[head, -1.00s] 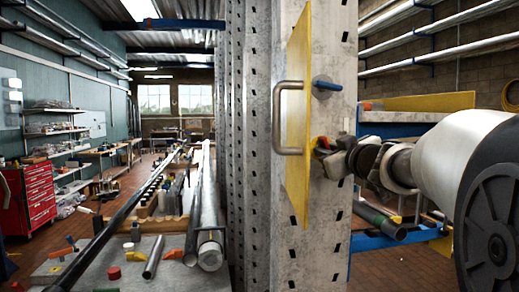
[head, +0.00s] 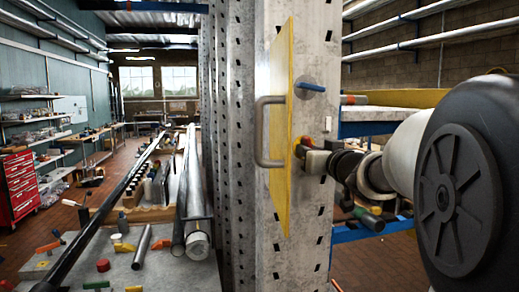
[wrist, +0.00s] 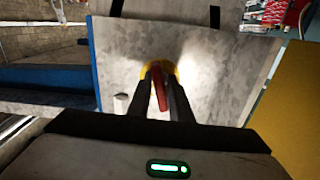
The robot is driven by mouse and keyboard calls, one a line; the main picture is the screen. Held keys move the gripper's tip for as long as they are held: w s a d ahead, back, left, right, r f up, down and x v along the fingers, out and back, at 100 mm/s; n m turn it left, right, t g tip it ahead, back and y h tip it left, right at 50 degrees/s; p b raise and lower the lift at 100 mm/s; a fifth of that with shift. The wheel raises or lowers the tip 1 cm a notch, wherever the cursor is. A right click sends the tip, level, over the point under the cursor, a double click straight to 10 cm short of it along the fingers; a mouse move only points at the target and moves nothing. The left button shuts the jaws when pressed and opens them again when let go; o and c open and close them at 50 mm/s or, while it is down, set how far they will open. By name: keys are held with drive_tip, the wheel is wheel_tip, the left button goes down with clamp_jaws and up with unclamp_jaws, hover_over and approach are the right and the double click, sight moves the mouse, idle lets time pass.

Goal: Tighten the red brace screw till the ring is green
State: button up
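The red brace screw (wrist: 160,92) shows in the wrist view as a narrow red grip between my two dark fingers. A yellow ring (wrist: 174,68) shows behind it against the grey metal face. My gripper (wrist: 160,82) has one finger on each side of the red grip; whether both press on it I cannot tell. In the head view my gripper (head: 304,154) is close to the mast's face (head: 290,220), beside the yellow panel. A small orange-red bit (head: 307,141) shows at its tip; the rest of the screw is hidden there.
A yellow panel (head: 281,130) with a grey bar handle (head: 262,130) stands out from the mast just left of my gripper. A blue lever (head: 311,87) sits above it. A blue-framed shelf (head: 375,129) is behind my arm. A bench with tubes (head: 197,215) lies left.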

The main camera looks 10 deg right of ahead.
drive_tip(key=shift+o, duration=1.2)
drive_tip(key=s+p, duration=0.1)
drive_tip(key=s, duration=0.4)
drive_tip(key=shift+d, duration=0.1)
